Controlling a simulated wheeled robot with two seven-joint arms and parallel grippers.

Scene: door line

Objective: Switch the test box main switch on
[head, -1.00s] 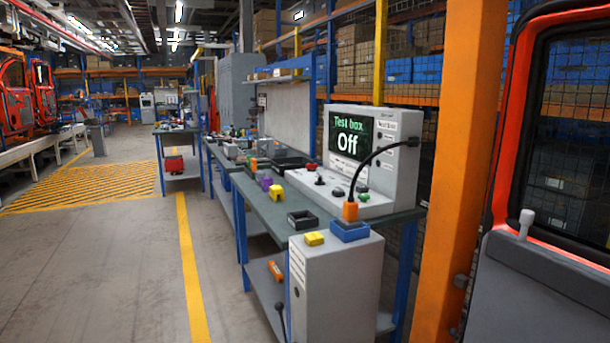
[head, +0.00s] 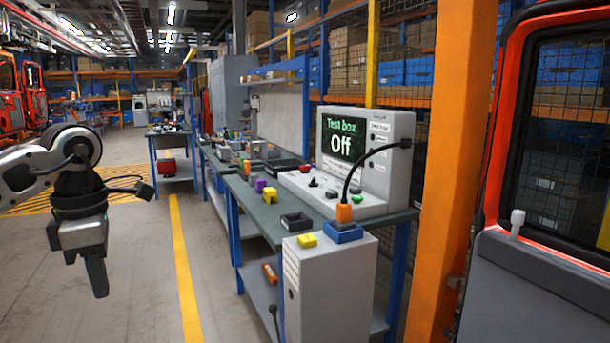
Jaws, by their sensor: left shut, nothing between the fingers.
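The test box (head: 393,130) is a grey console on the workbench, and its screen (head: 343,140) reads "Test box Off". Its sloped front panel (head: 345,205) carries a red button (head: 305,169), a black switch or knob (head: 313,182), another dark knob (head: 332,194) and a green button (head: 357,199). I cannot tell which control is the main switch. My left gripper (head: 98,280) hangs pointing down over the floor at the left, shut and empty, well apart from the test box. My right gripper is not in view.
A grey cabinet (head: 325,285) stands before the bench, with a yellow block (head: 306,240) and a blue socket (head: 343,232) holding an orange plug (head: 344,212) on a black cable. An orange post (head: 455,150) and red-framed door (head: 505,130) stand at right. The aisle floor is clear.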

